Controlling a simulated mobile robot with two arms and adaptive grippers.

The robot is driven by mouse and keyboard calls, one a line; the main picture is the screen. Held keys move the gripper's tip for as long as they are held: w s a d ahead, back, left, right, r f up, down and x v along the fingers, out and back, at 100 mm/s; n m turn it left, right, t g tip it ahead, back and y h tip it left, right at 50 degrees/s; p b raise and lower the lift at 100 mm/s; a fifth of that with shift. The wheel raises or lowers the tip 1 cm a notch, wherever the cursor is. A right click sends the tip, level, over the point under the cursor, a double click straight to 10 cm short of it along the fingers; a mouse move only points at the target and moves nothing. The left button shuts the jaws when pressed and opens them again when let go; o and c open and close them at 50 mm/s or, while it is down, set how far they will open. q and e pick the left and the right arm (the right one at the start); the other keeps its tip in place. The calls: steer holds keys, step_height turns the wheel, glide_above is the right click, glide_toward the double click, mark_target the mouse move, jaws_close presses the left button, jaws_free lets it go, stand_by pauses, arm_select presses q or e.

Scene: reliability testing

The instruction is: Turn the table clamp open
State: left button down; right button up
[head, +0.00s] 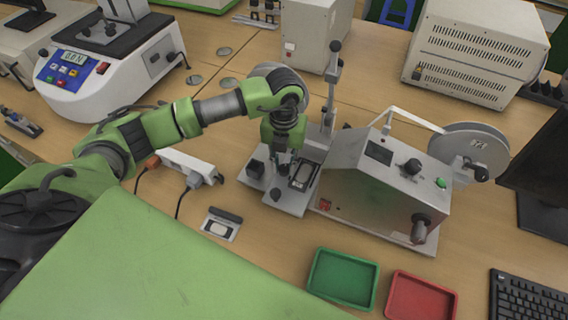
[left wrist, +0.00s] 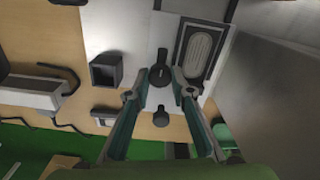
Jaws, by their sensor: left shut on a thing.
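My left gripper (head: 283,168) reaches down over the grey metal base of the test machine, beside its upright post. In the left wrist view its two fingers (left wrist: 164,76) are closed around a black round-ended handle (left wrist: 161,66), the table clamp's handle. A second small black knob (left wrist: 161,117) sits between the fingers nearer the palm; it also shows in the head view (head: 275,195). A black-framed holder with a ribbed oval pad (left wrist: 200,52) lies right beside the handle. In the head view the gripper largely hides the handle. My right gripper is not in view.
The sloped metal control box (head: 385,185) stands close on the right. A power strip (head: 190,163) with cables lies to the left. Green (head: 342,278) and red (head: 421,296) trays are in front. A small black block (left wrist: 105,70) stands on the base left of the fingers.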

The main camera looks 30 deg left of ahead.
mark_target(284, 168)
arm_select(q)
steer(key=c, duration=1.8)
jaws_free()
steer(key=shift+r, duration=0.15)
step_height(284, 168, up, 12)
steer(key=shift+f, duration=0.1)
